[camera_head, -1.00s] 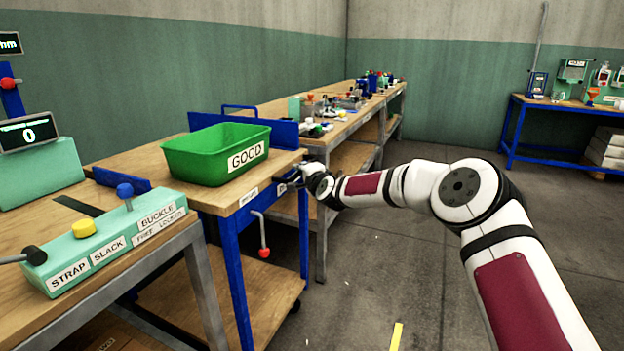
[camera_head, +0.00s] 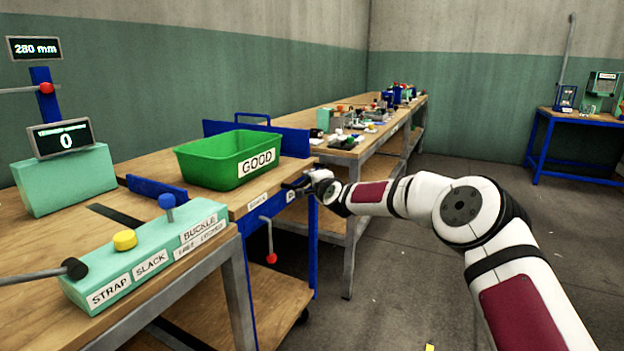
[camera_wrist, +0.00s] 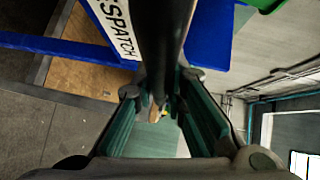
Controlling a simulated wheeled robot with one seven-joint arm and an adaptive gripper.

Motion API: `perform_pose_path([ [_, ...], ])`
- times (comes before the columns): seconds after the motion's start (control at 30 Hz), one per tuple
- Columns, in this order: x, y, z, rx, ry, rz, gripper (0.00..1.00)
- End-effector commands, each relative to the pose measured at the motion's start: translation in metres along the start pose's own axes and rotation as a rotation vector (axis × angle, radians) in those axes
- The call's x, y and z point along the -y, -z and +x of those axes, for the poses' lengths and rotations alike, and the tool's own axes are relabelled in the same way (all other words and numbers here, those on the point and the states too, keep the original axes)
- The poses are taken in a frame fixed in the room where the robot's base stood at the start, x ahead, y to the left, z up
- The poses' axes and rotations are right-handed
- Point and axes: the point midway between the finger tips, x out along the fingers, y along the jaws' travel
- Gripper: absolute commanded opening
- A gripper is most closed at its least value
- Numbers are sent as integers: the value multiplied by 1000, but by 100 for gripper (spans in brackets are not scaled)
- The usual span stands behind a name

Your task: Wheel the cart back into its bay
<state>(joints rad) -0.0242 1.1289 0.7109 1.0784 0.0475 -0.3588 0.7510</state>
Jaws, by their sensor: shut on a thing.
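The cart (camera_head: 313,250) has a wooden top, blue legs, a lower shelf and a visible castor. It stands between a bench at the near left and a long bench behind. A green bin labelled GOOD (camera_head: 258,161) sits on its top. My gripper (camera_head: 300,187) is at the cart's near right edge. In the wrist view, the gripper's fingers (camera_wrist: 160,108) are around a dark bar (camera_wrist: 165,45) beside the cart's white label ending in "SPATCH" (camera_wrist: 112,25). The gripper is shut on this bar, which looks like the cart's handle. The exact finger contact is partly hidden.
The left bench (camera_head: 75,234) carries a green STRAP/SLACK/BUCKLE box (camera_head: 150,262) and a counter reading 0 (camera_head: 60,138). A red-knobbed lever (camera_head: 270,240) hangs by the cart's front. The long bench (camera_head: 335,152) stands close behind it. Floor at right (camera_head: 400,270) is open.

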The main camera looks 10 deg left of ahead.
Motion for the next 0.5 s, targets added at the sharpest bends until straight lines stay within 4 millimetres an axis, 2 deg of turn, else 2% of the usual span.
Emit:
perform_pose_path([
  [0.03,2,-4,1,4,3,2,0],
  [0.07,2,-4,1,5,4,2,14],
  [0.1,3,-4,1,5,4,3,24],
  [0.13,3,-4,1,5,4,2,30],
  [0.17,3,-4,0,4,4,2,33],
  [0.5,2,-2,-1,3,2,0,33],
])
